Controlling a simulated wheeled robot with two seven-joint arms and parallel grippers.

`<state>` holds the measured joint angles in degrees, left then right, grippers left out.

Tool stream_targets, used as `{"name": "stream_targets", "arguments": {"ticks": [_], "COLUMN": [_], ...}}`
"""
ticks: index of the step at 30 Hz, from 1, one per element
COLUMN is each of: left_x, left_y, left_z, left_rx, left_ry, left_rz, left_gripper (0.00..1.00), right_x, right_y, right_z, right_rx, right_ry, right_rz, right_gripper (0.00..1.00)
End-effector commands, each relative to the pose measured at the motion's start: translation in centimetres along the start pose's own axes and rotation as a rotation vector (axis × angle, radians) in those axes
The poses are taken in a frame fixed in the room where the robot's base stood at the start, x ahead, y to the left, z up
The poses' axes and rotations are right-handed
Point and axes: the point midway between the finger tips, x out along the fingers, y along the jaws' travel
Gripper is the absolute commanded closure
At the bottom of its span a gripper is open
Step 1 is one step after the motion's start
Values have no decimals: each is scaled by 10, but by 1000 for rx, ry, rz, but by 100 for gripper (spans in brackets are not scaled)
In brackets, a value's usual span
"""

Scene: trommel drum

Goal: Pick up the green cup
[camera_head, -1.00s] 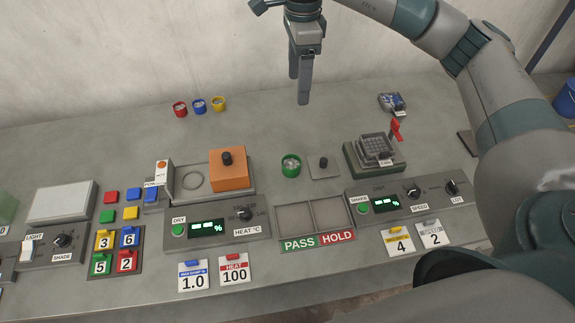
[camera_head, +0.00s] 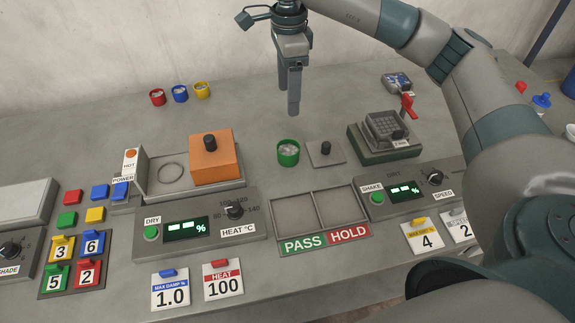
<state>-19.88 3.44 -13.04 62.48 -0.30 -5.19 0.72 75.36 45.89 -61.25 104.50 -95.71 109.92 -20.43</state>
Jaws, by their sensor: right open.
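The green cup (camera_head: 288,153) stands upright on the grey bench, with pale bits inside it. It is between the orange block and a small grey plate with a black knob. My right gripper (camera_head: 292,108) points down above and just behind the cup in the picture, apart from it. Its fingers are seen nearly edge-on, and nothing shows between them. My left gripper is not in view.
The orange block (camera_head: 213,160) is left of the cup, and the knobbed plate (camera_head: 325,152) is close on its right. The shaker device (camera_head: 384,138) stands further right. The PASS/HOLD tray (camera_head: 318,212) is in front. Red, blue and yellow cups (camera_head: 180,94) stand at the back left.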

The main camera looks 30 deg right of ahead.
Motion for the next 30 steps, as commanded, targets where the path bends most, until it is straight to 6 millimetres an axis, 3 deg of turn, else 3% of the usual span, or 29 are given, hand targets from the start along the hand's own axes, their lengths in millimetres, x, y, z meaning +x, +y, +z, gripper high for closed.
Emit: {"name": "stream_targets", "arguments": {"ticks": [2, 17, 24, 30], "left_x": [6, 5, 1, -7], "left_y": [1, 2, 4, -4], "left_z": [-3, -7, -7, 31], "left_rx": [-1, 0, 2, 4], "left_ry": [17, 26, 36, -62], "left_rz": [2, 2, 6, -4], "left_gripper": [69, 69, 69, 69], "right_x": [8, 11, 36, 71], "right_y": [0, 0, 1, 2], "right_z": [0, 0, -1, -1], "right_rx": [0, 0, 1, 0], "right_ry": [-1, 0, 2, 2], "right_rz": [-1, 1, 4, 5], "right_gripper": [35, 35, 35, 35]}}
